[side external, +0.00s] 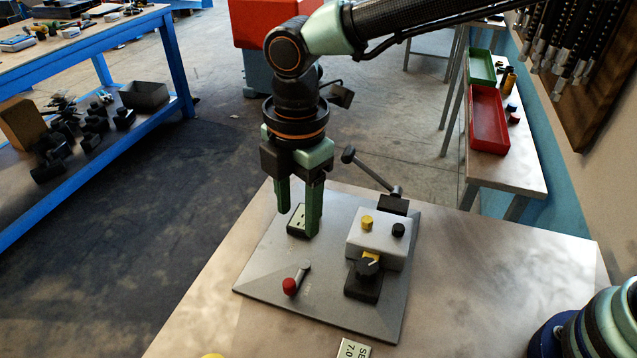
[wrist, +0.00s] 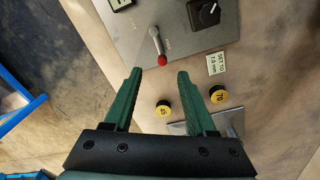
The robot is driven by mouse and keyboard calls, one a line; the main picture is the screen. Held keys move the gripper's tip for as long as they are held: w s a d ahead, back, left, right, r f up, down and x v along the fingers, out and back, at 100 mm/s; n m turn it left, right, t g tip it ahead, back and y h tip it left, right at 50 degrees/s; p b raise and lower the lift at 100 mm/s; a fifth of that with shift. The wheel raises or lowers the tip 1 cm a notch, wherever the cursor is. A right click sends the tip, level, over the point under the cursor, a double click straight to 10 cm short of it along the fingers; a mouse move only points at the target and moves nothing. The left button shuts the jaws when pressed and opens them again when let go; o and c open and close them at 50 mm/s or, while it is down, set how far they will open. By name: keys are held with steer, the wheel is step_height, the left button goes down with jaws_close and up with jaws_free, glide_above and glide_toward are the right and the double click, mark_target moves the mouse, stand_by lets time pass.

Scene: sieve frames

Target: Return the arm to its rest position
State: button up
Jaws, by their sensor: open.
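My gripper (side external: 299,212) hangs pointing down over the left part of a grey metal panel (side external: 262,276). Its two green fingers are apart with nothing between them. In the wrist view the open gripper (wrist: 158,76) shows from behind, with the panel (wrist: 195,45) beyond the fingertips. A small lever with a red knob (side external: 290,286) stands on the panel; its knob (wrist: 162,60) also shows in the wrist view. A light grey block (side external: 378,238) on the panel carries a yellow and a black button. A black dial (side external: 367,266) sits in front of it.
The panel lies on a worktable (side external: 470,290). A long lever with a black ball (side external: 349,155) rises behind the block, close to my gripper. A label card (wrist: 216,63) and two yellow discs (wrist: 163,108) (wrist: 218,94) lie near the panel. A blue bench (side external: 90,45) stands left.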

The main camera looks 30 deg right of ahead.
steer(key=d+r+m+t, duration=0.1)
steer(key=d+r+m, duration=0.2)
steer(key=d, duration=0.3)
steer(key=w+d+r+m+t, duration=0.1)
steer(key=d+r+m, duration=0.1)
steer(key=d+m, duration=0.25)
steer(key=d+r+m, duration=0.3)
steer(key=d, duration=0.3)
steer(key=s+d+m+t, duration=0.1)
steer(key=s+d+m, duration=0.2)
steer(key=d+m, duration=0.2)
steer(key=s+d+m+t, duration=0.2)
steer(key=d+m, duration=0.4)
steer(key=d, duration=0.4)
steer(key=shift+s+d, duration=0.2)
steer(key=shift+s, duration=0.6)
